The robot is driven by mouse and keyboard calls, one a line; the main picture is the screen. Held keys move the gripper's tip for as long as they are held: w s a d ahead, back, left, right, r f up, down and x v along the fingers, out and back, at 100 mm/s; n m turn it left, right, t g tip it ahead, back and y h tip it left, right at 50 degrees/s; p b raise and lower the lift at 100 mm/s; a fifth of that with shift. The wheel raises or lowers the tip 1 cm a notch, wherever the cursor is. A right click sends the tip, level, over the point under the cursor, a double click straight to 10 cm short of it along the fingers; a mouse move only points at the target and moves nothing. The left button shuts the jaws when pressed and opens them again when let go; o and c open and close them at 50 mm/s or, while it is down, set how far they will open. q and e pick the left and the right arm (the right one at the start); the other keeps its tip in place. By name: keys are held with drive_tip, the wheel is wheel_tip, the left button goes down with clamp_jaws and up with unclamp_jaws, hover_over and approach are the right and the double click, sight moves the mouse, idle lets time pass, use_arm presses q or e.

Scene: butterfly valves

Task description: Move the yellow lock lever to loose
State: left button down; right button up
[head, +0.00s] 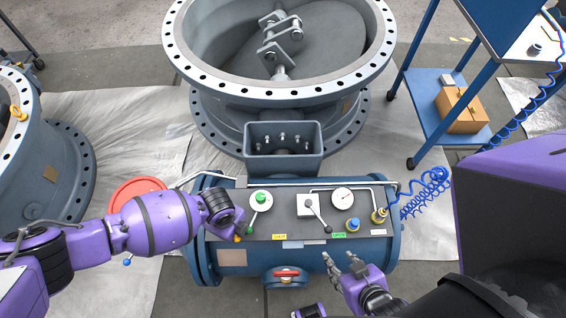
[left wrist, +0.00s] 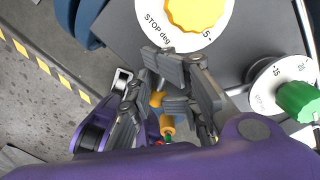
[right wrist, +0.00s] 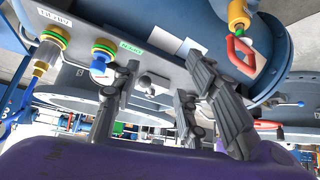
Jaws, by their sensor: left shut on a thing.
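My left gripper (head: 226,214) is at the left end of the dark control panel (head: 290,212). In the left wrist view its fingers (left wrist: 168,85) are shut around a small yellow piece (left wrist: 157,98), seemingly the yellow lock lever, mostly hidden by the fingers. In the head view a bit of yellow (head: 237,238) shows just below the gripper. A yellow knob on a white dial marked STOP and deg (left wrist: 195,12) is beside the fingers. My right gripper (head: 345,266) is open and empty at the panel's front edge; its spread fingers (right wrist: 165,95) also show in the right wrist view.
The panel carries a green-knobbed lever (head: 260,199), a black-tipped lever (head: 316,209), a gauge (head: 342,199), a blue knob (head: 352,224) and a yellow fitting (head: 379,216). A red handle (head: 287,274) is in front below. A large flanged valve (head: 280,50) stands behind.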

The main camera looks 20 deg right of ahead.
sight(238, 239)
use_arm(q)
drive_tip(key=s, duration=0.1)
drive_tip(key=s+d, duration=0.1)
drive_tip(key=shift+s+d+r+g, duration=0.15)
drive_tip(key=shift+s+g, duration=0.15)
drive_tip(key=shift+r+p, duration=0.35)
drive_tip(key=shift+s+r+p, duration=0.1)
drive_tip(key=shift+r+p, duration=0.2)
drive_tip(key=shift+r, duration=0.55)
drive_tip(key=shift+a+r, duration=0.2)
drive_tip(key=shift+r, duration=0.1)
drive_tip(key=shift+w+a+r+p, duration=0.25)
drive_tip(key=shift+w+r+p, duration=0.15)
drive_tip(key=shift+r+p, duration=0.25)
drive_tip(key=shift+a+r, duration=0.1)
drive_tip(key=shift+r, duration=0.55)
drive_tip(key=shift+f, duration=0.1)
use_arm(e)
drive_tip(key=w+r+t, duration=0.1)
drive_tip(key=w+r, duration=0.4)
drive_tip(key=shift+w+a+r+t, duration=0.15)
drive_tip(key=shift+w+r+t, duration=0.05)
drive_tip(key=shift+r+t, duration=0.1)
drive_tip(key=shift+w, duration=0.1)
